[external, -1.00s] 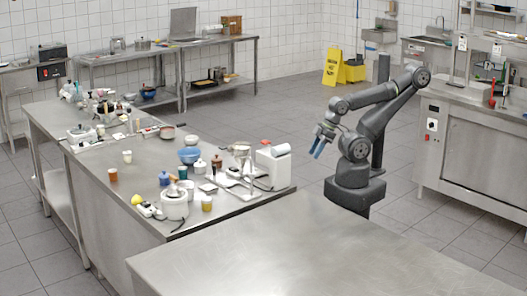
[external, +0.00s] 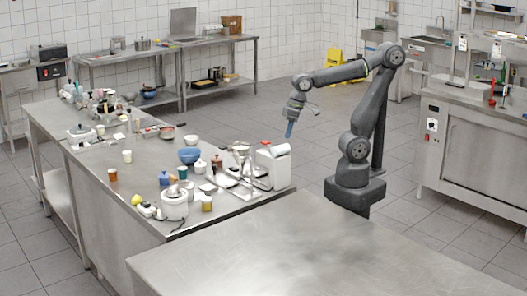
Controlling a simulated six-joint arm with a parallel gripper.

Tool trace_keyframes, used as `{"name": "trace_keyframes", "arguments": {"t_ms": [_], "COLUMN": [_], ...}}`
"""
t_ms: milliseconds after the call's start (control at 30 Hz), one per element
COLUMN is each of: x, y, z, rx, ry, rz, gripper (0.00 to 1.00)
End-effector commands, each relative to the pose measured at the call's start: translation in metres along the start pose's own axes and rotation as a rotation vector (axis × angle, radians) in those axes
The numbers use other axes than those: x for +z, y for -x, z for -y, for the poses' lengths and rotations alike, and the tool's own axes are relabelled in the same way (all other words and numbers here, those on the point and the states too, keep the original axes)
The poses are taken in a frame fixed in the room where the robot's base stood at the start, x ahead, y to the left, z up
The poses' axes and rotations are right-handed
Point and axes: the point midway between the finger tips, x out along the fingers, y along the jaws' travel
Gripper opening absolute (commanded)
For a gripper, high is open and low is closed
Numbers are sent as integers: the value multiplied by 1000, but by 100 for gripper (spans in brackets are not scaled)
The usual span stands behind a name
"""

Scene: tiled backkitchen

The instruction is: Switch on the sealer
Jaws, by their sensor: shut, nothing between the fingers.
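My gripper (external: 289,131) has blue fingers that point down. It is shut and empty, in the air just above and to the right of a white boxy machine. This white machine (external: 266,168) stands at the right end of the steel table and has a pale roll (external: 281,150) on top. It may be the sealer, but the picture is too small to be sure. No switch can be made out on it. My gripper appears apart from it.
The steel table (external: 118,182) holds a metal stand (external: 243,165), a blue bowl (external: 189,155), a white round appliance (external: 174,204) and several jars and cups. A bare steel table (external: 320,250) fills the front.

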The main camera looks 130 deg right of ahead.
Motion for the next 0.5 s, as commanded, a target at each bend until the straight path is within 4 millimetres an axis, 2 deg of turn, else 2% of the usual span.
{"name": "trace_keyframes", "arguments": {"t_ms": [33, 233, 500], "x": [-13, -59, -121], "y": [0, 2, -8], "z": [2, 10, 14], "rx": [6, 27, 63], "ry": [-35, -177, -369], "rz": [19, 82, 167], "gripper": [0, 0, 0]}}
